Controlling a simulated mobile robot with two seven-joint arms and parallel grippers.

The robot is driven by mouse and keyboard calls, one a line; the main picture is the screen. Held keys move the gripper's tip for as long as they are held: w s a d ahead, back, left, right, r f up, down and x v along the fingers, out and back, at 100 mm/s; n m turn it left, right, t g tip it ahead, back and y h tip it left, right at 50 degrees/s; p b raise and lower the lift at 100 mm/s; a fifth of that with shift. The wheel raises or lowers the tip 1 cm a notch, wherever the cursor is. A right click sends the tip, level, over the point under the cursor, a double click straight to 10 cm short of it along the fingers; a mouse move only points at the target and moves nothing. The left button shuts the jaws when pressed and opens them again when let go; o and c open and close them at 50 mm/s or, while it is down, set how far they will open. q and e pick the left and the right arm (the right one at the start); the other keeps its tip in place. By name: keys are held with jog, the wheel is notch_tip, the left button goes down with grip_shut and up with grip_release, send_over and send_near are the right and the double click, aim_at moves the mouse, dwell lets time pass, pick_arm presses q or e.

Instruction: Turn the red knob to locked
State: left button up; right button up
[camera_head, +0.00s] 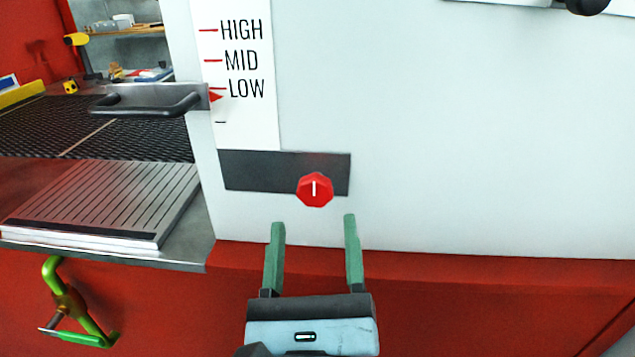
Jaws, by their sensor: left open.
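The red knob (315,190) is mounted on a dark plate (255,171) on the white machine front. Its white mark points straight up. No label reading locked is visible around it. My left gripper (312,225) is open and empty, with two green fingers pointing up toward the knob. The fingertips are just below the knob in the picture, one to each side, and apart from it. I cannot tell how far they are from the panel in depth. My right gripper is not in view.
A white scale with HIGH, MID and LOW (246,90) has a red pointer near LOW. A grey handle (150,102) sticks out left of it over the mesh belt (110,137). A slatted metal plate (105,200) lies front left. A green clamp (80,310) hangs below.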

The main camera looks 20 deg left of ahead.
aim_at(314, 194)
pick_arm(q)
jog(key=p+x, duration=0.1)
jog(key=x, duration=0.5)
jog(key=shift+w+a+r+p, duration=0.2)
jog(key=shift+w+p, duration=0.1)
jog(key=shift+w, duration=0.2)
